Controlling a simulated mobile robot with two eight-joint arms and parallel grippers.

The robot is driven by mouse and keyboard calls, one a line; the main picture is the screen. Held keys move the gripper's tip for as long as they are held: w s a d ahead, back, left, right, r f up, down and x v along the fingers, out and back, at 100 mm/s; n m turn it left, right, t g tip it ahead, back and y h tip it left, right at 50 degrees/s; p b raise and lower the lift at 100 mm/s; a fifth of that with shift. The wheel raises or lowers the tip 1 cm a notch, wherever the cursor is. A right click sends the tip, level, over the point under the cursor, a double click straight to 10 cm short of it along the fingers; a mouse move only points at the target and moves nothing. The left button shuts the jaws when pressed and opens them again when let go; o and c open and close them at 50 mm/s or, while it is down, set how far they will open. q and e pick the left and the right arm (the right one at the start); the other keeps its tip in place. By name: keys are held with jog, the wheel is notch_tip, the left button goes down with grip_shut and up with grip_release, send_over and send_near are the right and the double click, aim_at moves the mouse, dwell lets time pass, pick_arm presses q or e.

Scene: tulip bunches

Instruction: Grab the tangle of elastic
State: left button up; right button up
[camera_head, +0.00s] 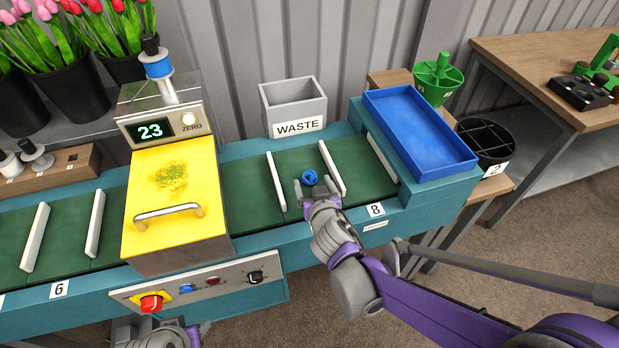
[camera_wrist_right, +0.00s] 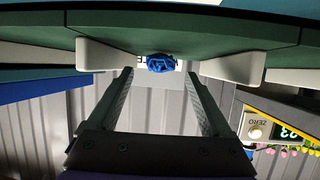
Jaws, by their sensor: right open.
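The tangle of elastic (camera_head: 310,177) is a small blue clump on the green belt (camera_head: 250,197), between two white dividers, in the head view. It also shows in the right wrist view (camera_wrist_right: 160,64), ahead of the fingers and between their lines. My right gripper (camera_head: 313,187) is open, with its fingertips close around the near side of the tangle; I cannot tell whether they touch it. The open fingers also show in the right wrist view (camera_wrist_right: 158,80), with nothing gripped. My left gripper (camera_head: 157,334) is partly cut off at the bottom edge, and its jaws are unclear.
White dividers (camera_head: 276,181) (camera_head: 332,168) stand on either side of the tangle. A grey WASTE bin (camera_head: 293,106) is behind the belt. A blue tray (camera_head: 418,131) lies right. A yellow-lidded machine (camera_head: 172,226) stands left, with a control panel (camera_head: 205,289) below.

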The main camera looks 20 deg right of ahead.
aim_at(311, 178)
jog(key=b+x, duration=0.1)
jog(key=x, duration=0.4)
jog(key=shift+w, duration=0.25)
grip_shut()
